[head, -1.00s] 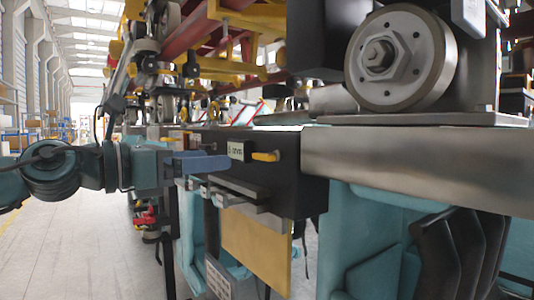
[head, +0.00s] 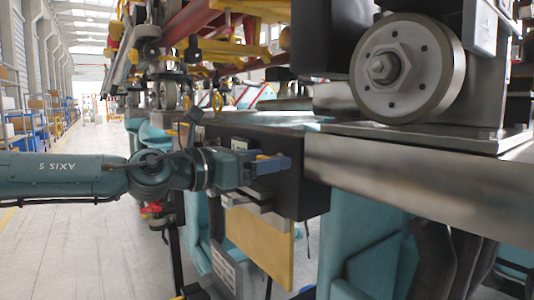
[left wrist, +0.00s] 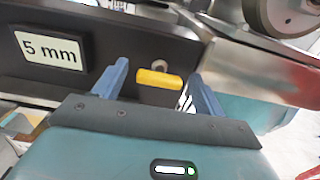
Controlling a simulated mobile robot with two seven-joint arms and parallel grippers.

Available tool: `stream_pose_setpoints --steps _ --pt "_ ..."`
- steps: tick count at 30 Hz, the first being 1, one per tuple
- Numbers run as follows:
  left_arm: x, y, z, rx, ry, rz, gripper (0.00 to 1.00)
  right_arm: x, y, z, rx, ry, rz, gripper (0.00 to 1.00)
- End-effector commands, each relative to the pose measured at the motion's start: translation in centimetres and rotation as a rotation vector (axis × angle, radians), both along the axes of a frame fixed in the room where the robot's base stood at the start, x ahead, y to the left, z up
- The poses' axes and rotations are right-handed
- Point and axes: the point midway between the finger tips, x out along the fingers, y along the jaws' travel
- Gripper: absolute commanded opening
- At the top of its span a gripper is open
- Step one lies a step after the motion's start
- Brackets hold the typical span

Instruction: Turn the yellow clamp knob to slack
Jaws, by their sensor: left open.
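The yellow clamp knob (left wrist: 160,79) is a short bar on the front face of a dark block (left wrist: 40,88). It lies nearly level in the left wrist view, with a pale round boss just behind it. In the head view only a bit of the knob (head: 263,157) shows past my gripper. My left gripper (head: 284,162) is open. In the left wrist view its blue fingers (left wrist: 158,72) stand on either side of the knob, with a gap at each side. Whether the tips reach past the knob is unclear. My right gripper is not in view.
A "5 mm" plate (left wrist: 51,49) sits left of the knob. A metal beam (head: 420,175) and a large wheel (head: 408,68) are at the right. A tan panel (head: 260,240) hangs below the block. Open floor (head: 70,240) lies at the left.

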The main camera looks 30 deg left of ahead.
Motion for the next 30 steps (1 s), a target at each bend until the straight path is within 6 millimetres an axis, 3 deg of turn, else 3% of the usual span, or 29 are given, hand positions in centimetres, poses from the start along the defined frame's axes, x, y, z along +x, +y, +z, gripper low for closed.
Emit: stream_pose_setpoints --steps 17,30 --pt "1.18 -0.49 -0.02 -0.003 -0.001 0.0 0.71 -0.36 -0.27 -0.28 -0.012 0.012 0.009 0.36" --pt "1.17 -0.49 -0.02 -0.002 0.0 0.0 0.37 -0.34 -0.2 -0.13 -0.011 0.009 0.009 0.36"
